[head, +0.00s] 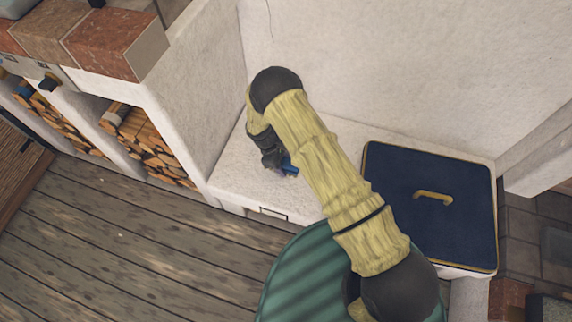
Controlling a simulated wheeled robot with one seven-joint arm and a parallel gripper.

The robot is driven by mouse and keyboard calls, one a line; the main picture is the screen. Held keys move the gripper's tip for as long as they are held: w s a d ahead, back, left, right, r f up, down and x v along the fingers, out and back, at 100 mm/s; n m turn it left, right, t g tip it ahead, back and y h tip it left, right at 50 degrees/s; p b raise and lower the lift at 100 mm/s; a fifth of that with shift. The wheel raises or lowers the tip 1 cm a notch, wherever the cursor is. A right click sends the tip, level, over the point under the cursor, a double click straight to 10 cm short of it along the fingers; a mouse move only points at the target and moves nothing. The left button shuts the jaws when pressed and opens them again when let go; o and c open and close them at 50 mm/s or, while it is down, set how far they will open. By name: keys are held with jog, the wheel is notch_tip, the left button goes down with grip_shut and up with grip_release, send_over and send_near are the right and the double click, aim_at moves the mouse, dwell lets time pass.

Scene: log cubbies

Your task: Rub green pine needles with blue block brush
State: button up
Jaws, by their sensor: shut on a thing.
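My gripper (274,158) is at the end of my arm, low over the white ledge (235,172) in the corner. It is shut on the blue block brush (289,168), of which only a small blue part shows beside the dark fingers. My arm hides the rest of the brush and part of the ledge. I see no green pine needles; they may be hidden behind my arm or gripper. I cannot tell whether the brush touches the ledge.
A dark blue lid with a yellow handle (433,196) lies at the right. White walls rise behind and left of the ledge. Cubbies of cut logs (150,142) and brick blocks (110,42) are at the left.

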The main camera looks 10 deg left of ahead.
jog(key=shift+a, duration=0.1)
jog(key=shift+w+a+f+b, duration=0.15)
jog(key=shift+a+b, duration=0.35)
jog(key=shift+a, duration=0.25)
jog(key=shift+w+a+b, duration=0.1)
jog(key=shift+a+b, duration=0.4)
jog(key=shift+a, duration=0.2)
jog(key=shift+a+b, duration=0.35)
jog(key=shift+a, duration=0.4)
jog(key=shift+d, duration=0.1)
jog(key=shift+d+r+p, duration=0.25)
jog(key=shift+d+p, duration=0.35)
jog(key=shift+d, duration=0.15)
jog(key=shift+s+d+f, duration=0.1)
jog(key=shift+d+f, duration=0.05)
jog(key=shift+d, duration=0.25)
jog(key=shift+s+d+p, duration=0.15)
jog(key=shift+d+p, duration=0.6)
jog(key=shift+d, duration=0.35)
